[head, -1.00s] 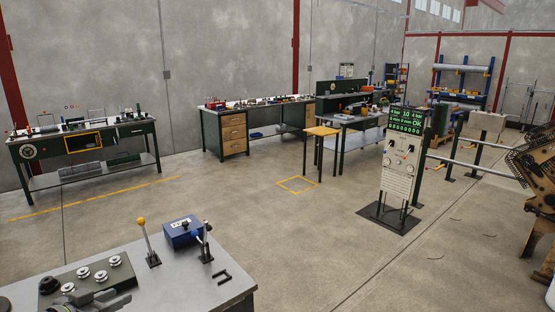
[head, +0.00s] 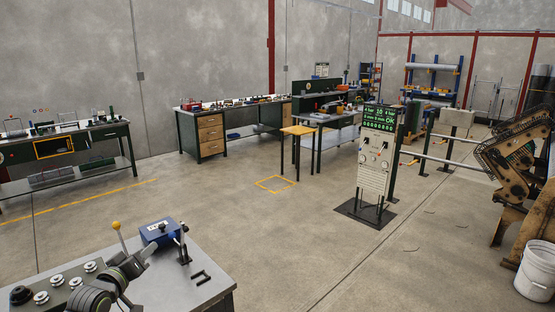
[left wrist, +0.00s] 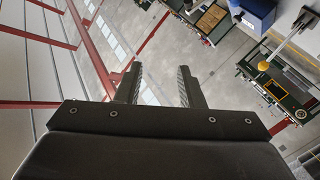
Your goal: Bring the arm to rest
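My left arm comes in at the lower left of the head view, over the grey bench (head: 211,288). My left gripper (head: 132,264) is beside the yellow-knobbed lever (head: 117,232), partly covering its lower part. In the left wrist view its two fingers (left wrist: 159,82) stand apart, with nothing between them. The view between and beyond them shows floor and wall, tilted. The yellow knob (left wrist: 262,66) and the blue box (left wrist: 254,12) are off to the right there, clear of the fingers. My right gripper is not in view.
The bench also holds the blue box (head: 157,231), a black-handled lever beside it, a small black bracket (head: 202,276) and a panel with several round knobs (head: 66,285). A control stand (head: 373,168) and a white bucket (head: 537,268) stand on the floor. Open floor lies between.

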